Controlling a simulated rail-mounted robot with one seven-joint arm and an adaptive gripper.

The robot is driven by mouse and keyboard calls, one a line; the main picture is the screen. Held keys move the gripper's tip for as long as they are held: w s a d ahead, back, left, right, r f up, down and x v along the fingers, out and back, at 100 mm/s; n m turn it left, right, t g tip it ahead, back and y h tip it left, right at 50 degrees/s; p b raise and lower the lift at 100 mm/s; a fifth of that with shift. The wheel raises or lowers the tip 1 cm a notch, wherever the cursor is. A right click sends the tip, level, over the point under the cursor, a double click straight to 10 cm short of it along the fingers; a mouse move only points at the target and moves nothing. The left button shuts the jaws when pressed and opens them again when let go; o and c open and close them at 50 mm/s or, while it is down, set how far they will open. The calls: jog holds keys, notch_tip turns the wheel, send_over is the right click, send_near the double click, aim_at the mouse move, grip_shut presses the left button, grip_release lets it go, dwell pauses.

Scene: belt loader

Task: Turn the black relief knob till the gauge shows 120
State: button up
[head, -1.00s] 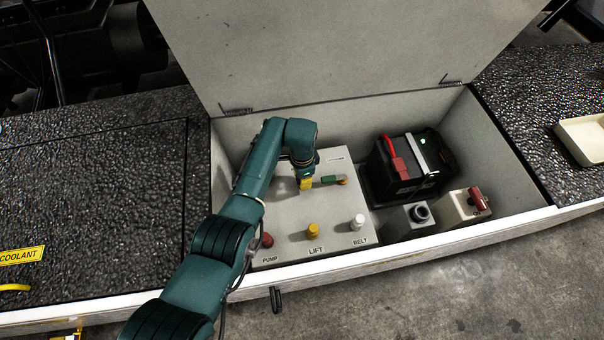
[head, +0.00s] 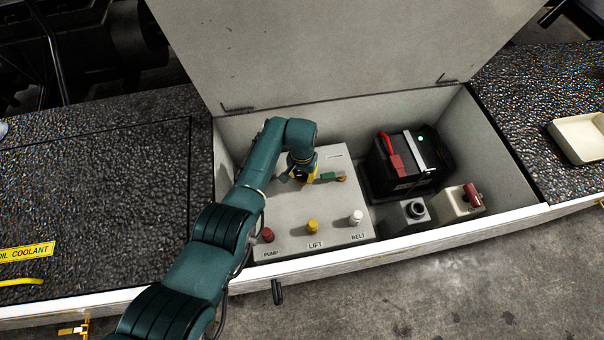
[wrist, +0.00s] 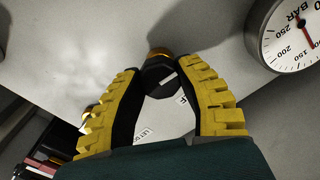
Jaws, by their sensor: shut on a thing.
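The black relief knob (wrist: 160,74), with a pale mark on its face, sits between my yellow fingertips in the wrist view. An orange ring shows just beyond it. My gripper (wrist: 161,68) is shut on the knob. In the head view my gripper (head: 301,177) is over the back part of the grey control panel (head: 285,220), and the knob is largely hidden there. The gauge (wrist: 284,38) is partly in the wrist view at top right. Its red needle points just past the 150 mark, away from 200. The rest of its scale is cut off.
A green-handled lever (head: 328,177) is close right of my gripper. Red (head: 267,235), yellow (head: 313,227) and white (head: 355,217) knobs line the panel's front. A black battery (head: 405,165) stands right. The raised lid (head: 350,50) is behind.

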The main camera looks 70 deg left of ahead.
aim_at(302, 175)
jog(key=shift+s+d+f+n, duration=0.1)
jog(key=shift+f+n, duration=0.1)
jog(key=shift+n, duration=0.4)
jog(key=o, duration=1.2)
jog(key=shift+o, duration=0.2)
jog(key=shift+r, duration=0.1)
notch_tip(302, 175, up, 12)
